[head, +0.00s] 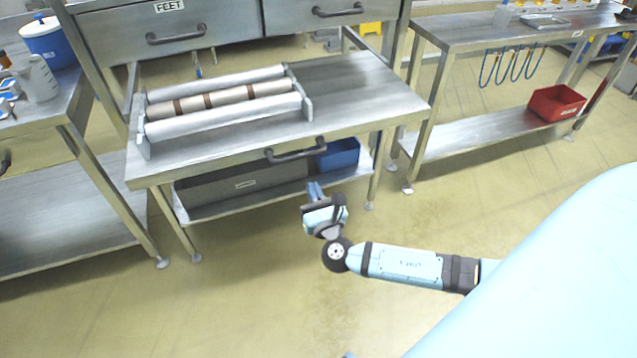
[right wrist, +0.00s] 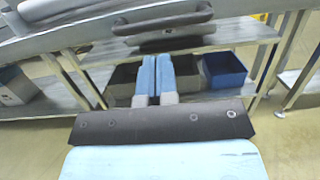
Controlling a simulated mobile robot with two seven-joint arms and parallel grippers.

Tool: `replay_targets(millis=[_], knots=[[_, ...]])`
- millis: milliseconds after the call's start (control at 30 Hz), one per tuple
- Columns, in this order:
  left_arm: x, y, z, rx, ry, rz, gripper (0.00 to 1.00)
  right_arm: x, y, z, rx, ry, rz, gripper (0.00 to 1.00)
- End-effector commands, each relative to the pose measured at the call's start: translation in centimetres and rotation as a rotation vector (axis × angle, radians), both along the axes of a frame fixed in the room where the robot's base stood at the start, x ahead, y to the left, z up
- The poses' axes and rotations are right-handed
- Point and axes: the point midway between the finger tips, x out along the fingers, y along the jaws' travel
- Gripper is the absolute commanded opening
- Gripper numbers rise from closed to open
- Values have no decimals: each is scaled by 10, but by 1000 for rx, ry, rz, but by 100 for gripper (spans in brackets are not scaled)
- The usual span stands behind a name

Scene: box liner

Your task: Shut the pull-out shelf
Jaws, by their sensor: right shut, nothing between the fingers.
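The pull-out shelf (head: 365,92) is a metal shelf standing out toward me below two drawers, with a dark handle (head: 296,149) on its front edge. A rack with several rollers (head: 225,100) rests on it. My right gripper (head: 315,190) is shut and empty, a little below and in front of the shelf's front edge, apart from the handle. In the right wrist view the shut blue fingers (right wrist: 154,78) point toward the shelf, with the handle (right wrist: 163,19) above them. My left gripper is not in view.
Under the shelf, a lower shelf holds a blue bin (head: 338,154) and a long grey bin (head: 240,184). A side table (head: 40,120) stands at left. A bench with a red bin (head: 556,103) stands at right. The floor in front is clear.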

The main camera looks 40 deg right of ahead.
Motion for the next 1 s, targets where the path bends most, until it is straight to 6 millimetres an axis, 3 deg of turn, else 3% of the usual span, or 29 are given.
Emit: replay_targets(millis=[200,400,1000], knots=[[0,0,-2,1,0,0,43,43,-12,9,1,-2,-1,0],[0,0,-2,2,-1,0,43,65,-19,13,1,0,0,0],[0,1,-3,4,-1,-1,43,74,-21,14,1,0,0,0]])
